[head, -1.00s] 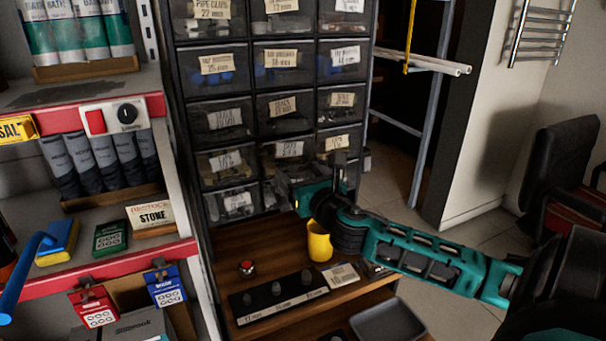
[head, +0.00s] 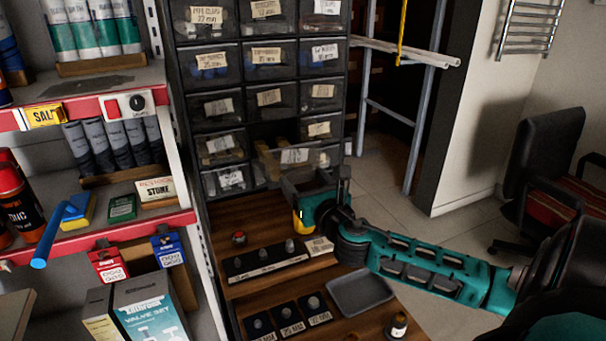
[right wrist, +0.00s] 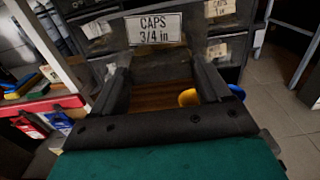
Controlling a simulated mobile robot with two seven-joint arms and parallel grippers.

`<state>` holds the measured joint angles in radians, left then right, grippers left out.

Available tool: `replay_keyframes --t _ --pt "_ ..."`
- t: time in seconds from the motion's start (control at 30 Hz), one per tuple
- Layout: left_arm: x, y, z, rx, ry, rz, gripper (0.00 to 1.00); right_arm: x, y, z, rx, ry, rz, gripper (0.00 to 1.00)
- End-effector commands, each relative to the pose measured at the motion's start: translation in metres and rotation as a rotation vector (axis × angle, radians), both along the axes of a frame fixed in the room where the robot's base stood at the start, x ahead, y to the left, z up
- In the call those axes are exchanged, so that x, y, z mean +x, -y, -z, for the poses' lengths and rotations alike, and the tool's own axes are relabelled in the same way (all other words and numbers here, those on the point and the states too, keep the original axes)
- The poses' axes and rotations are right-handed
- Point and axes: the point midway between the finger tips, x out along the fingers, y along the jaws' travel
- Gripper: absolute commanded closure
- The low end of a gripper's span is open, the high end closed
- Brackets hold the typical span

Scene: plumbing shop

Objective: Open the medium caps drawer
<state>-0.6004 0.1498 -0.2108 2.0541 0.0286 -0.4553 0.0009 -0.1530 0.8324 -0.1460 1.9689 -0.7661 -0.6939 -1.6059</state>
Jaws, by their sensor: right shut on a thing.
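The caps drawer (head: 294,156) is a clear-fronted drawer in the middle column of the dark cabinet (head: 352,60). It is pulled partly out, with a dark gap above it. In the right wrist view its label (right wrist: 153,29) reads "CAPS 3/4 in". My right gripper (head: 293,181) is at the drawer's front and shut on it. In the right wrist view its two dark fingers (right wrist: 158,62) are just below the label. The exact grip on the handle is hidden. My left gripper is not in view.
Below is a wooden bench (head: 225,210) with a yellow cup (head: 297,222) partly behind my gripper, a strip of fittings (head: 240,268) and a grey tray (head: 335,300). A stocked shelf (head: 150,222) stands at left. Open floor (head: 400,195) and a chair (head: 545,150) are at right.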

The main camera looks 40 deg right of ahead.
Motion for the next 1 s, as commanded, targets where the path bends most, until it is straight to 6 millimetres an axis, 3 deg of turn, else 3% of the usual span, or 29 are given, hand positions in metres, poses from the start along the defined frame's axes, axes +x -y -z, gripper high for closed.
replay_keyframes --t 0.4,0.43,0.67,1.0 --pt "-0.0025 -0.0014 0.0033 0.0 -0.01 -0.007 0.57 -0.004 -0.0009 -0.0007 -0.001 0.002 0.001 0.78" --pt "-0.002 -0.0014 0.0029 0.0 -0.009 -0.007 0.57 -0.0039 -0.0008 -0.0007 -0.001 0.002 0.001 0.21" --pt "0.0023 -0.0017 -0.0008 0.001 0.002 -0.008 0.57 -0.0038 -0.0009 -0.0008 -0.001 0.002 0.0 0.0" --pt "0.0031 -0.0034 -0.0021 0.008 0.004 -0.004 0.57 -0.0092 -0.0027 -0.0006 0.0 0.001 0.0 0.0"
